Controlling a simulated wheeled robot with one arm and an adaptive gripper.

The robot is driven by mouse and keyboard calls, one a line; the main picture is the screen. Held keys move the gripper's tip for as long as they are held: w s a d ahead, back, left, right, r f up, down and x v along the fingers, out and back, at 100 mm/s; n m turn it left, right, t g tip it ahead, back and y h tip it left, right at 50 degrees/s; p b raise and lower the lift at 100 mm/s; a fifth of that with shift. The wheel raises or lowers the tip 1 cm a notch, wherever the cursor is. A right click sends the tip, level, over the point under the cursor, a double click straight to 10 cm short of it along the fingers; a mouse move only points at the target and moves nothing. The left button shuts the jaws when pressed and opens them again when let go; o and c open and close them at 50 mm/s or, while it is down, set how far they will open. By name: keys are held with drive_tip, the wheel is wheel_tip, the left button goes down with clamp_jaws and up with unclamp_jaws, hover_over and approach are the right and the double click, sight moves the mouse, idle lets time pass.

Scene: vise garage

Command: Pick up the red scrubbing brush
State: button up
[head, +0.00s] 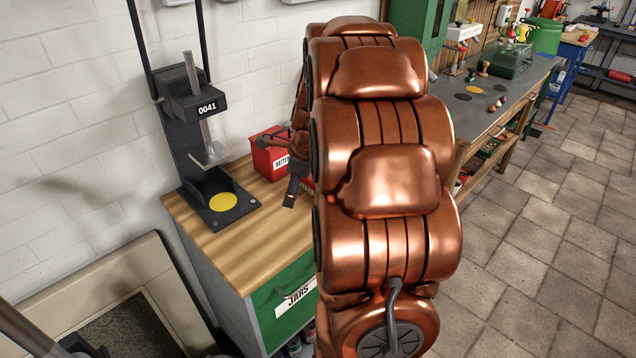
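My copper arm fills the middle of the head view and hides much of the wooden bench top (245,240). Part of my gripper (292,190) shows as a dark finger just left of the arm, low over the bench top. Whether it is open or shut is hidden. A small red patch (307,185) shows between that finger and my arm. It may be part of the red scrubbing brush, but too little shows to tell. I cannot tell whether the finger touches it.
A red box labelled "BATTE…" (268,158) stands behind the gripper. A black press marked 0041 (190,108) with a yellow disc (223,202) stands at left. A green "JARS" drawer (285,305) is below. A long grey workbench (455,115) with tools runs at right beside open tiled floor (540,240).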

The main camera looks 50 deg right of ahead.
sight(307, 184)
drive_tip(key=d+m, duration=0.2)
drive_tip(key=d, duration=0.2)
drive_tip(key=d+f+m, duration=0.1)
drive_tip(key=d+m, duration=0.2)
drive_tip(key=d, duration=0.1)
drive_tip(key=d+m+t+h, duration=0.1)
drive_tip(key=d+m, duration=0.1)
drive_tip(key=d, duration=0.3)
drive_tip(key=shift+w+f+m, duration=0.35)
drive_tip(key=shift+f+m, duration=0.05)
drive_tip(key=shift+w+d+f, duration=0.1)
drive_tip(key=shift+d+f, duration=0.1)
drive_tip(key=shift+p+x, duration=0.5)
drive_tip(key=shift+x, duration=0.6)
drive_tip(key=shift+w+a+f+p, duration=0.2)
drive_tip(key=shift+w+f+p, duration=0.35)
drive_tip(key=shift+f, duration=0.4)
drive_tip(key=shift+w+a+f+p, duration=0.2)
drive_tip(key=shift+w+f+p, duration=0.3)
drive_tip(key=shift+f, duration=0.45)
drive_tip(key=shift+w+f, duration=0.25)
drive_tip(key=shift+f, duration=0.1)
drive_tip(key=c, duration=1.3)
